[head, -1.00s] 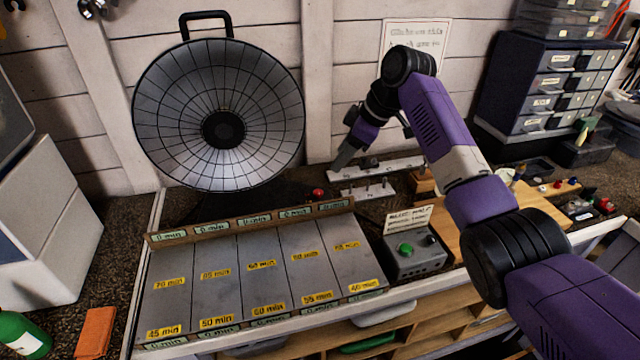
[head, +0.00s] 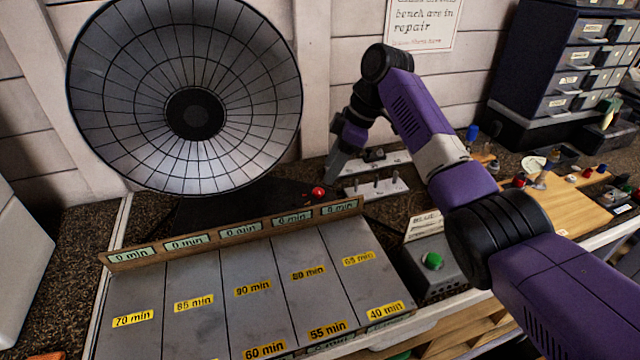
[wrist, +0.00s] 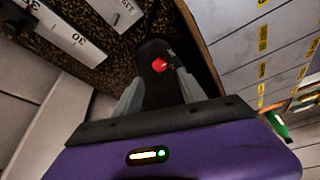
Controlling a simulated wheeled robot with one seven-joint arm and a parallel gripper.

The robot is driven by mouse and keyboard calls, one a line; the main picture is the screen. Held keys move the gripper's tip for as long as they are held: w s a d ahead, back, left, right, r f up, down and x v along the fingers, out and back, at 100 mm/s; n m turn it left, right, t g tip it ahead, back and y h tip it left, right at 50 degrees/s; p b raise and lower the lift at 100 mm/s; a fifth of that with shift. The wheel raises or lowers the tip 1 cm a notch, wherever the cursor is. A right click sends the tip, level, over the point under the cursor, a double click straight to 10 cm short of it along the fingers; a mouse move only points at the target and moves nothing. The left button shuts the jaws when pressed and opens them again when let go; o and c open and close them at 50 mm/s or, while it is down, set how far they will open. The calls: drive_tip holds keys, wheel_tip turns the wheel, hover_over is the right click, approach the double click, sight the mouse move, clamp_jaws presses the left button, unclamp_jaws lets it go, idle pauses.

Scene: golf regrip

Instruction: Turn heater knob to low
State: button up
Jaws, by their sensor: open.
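The heater (head: 255,90) is a large round dish with a dark wire grille, standing on a black base at the back left of the bench. Its red knob (head: 318,192) sits on the right end of the base. In the wrist view the red knob (wrist: 159,65) shows beyond and between my fingertips, on the black base (wrist: 153,50). My gripper (head: 333,168) is open and empty, just above and right of the knob in the head view. It appears apart from the knob. The knob's pointer and any low marking are too small to read.
A sloped rack with yellow minute labels (head: 258,289) lies in front of the heater. A grey box with a green button (head: 432,261) stands right of it. White strips with pegs (head: 376,187) lie just right of my gripper. A drawer cabinet (head: 570,75) stands back right.

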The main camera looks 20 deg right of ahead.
sight(318, 191)
drive_tip(key=shift+p+x, duration=0.4)
drive_tip(key=shift+x, duration=2.8)
drive_tip(key=shift+r, duration=0.1)
clamp_jaws()
